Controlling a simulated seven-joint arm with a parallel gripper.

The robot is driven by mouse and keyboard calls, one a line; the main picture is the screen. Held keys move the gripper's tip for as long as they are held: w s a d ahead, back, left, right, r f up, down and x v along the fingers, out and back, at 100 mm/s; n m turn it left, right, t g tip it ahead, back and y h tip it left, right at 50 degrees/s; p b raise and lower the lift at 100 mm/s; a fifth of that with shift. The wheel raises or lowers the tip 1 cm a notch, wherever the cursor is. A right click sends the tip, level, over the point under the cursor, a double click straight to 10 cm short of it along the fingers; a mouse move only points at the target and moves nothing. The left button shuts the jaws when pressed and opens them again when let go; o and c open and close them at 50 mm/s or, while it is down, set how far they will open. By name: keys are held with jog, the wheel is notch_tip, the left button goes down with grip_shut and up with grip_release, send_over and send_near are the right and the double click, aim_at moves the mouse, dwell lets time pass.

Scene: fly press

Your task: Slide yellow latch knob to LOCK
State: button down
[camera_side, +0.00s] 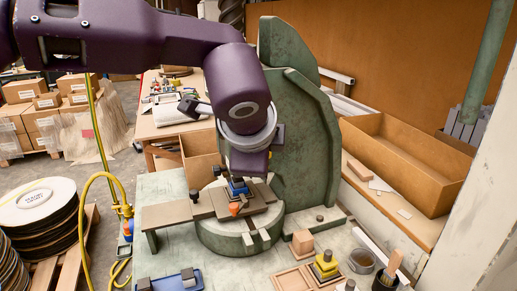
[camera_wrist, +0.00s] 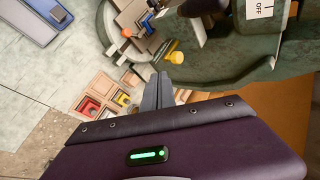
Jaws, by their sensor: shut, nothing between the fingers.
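A yellow knob (camera_wrist: 176,57) shows in the wrist view, on or beside the green press body, just beyond and slightly right of my fingertips. I take it as the latch knob; I cannot pick it out in the side view, where my arm covers that part of the press. No LOCK mark is readable. My gripper (camera_wrist: 163,76) is shut and empty, its fingers together and pointing toward the knob. A small gap seems to lie between them, but contact is hard to judge. In the side view my wrist hangs over the press bed, and the fingertips are not clear.
The green press frame (camera_side: 303,120) stands close behind my wrist. An orange knob (camera_side: 234,208) and a blue block (camera_side: 238,187) sit on the press bed.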

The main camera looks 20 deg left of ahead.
jog(key=w+a+f, duration=0.2)
jog(key=w+f, duration=0.1)
jog(key=w, duration=0.4)
jog(key=shift+a+f, duration=0.15)
jog(key=shift+f, duration=0.1)
jog(key=shift+w, duration=0.1)
jog(key=shift+w+a, duration=0.85)
jog(key=shift+a, duration=0.1)
